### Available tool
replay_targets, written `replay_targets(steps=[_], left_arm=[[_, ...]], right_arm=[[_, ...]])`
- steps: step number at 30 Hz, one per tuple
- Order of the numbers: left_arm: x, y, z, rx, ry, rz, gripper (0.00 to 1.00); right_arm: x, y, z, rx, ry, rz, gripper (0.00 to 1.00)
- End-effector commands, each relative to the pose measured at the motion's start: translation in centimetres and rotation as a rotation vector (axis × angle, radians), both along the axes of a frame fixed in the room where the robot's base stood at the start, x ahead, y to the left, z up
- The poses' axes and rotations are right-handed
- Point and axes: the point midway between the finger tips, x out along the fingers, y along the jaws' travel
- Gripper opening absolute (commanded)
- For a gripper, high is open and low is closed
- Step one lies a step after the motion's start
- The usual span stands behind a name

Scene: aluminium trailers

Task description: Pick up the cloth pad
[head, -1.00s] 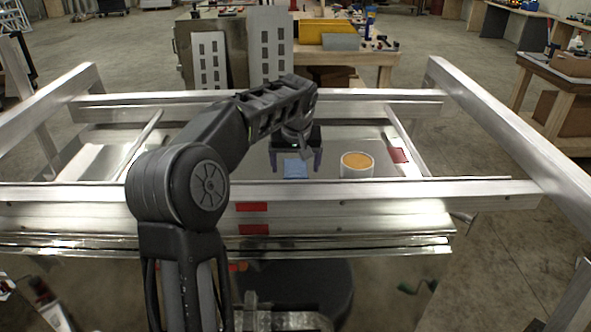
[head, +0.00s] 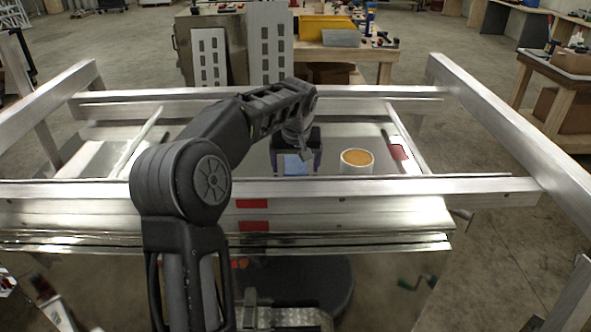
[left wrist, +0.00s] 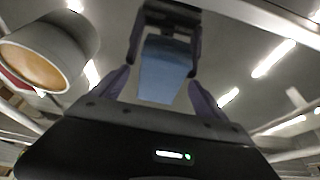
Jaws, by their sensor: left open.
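The cloth pad (head: 296,165) is a small blue piece on the shiny metal bed of the trailer. In the left wrist view the blue pad (left wrist: 165,72) shows ahead of the gripper, between the lines of the two fingers. My left gripper (head: 297,171) is open and points down over the pad, with one finger to each side of it. In the left wrist view both fingers of the left gripper (left wrist: 161,88) stand wide apart, with nothing clamped between them. I cannot tell whether the fingertips touch the bed. My right gripper is not in view.
A white cup (head: 357,162) with an orange-tan top stands just right of the gripper. A red patch (head: 399,152) is farther right. Aluminium rails (head: 420,189) frame the bed in front and behind. A workbench (head: 345,54) with a yellow bin stands behind.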

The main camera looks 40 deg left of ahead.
Motion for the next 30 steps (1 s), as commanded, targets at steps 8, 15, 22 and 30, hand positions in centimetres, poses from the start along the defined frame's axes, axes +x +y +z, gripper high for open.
replay_targets(steps=[8, 15, 22, 30], left_arm=[[-0.01, -0.02, -0.41, 0.000, 0.000, 0.000, 0.85], [0.00, -0.02, -0.42, -0.001, 0.001, 0.000, 0.85], [0.00, -0.02, -0.42, -0.001, 0.001, 0.000, 0.71], [0.00, -0.02, -0.42, -0.001, 0.001, 0.000, 0.49]], right_arm=[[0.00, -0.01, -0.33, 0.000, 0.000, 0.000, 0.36], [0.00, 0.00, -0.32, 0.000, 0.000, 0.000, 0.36], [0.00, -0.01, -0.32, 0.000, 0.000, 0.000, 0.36], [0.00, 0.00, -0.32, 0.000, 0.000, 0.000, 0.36]])
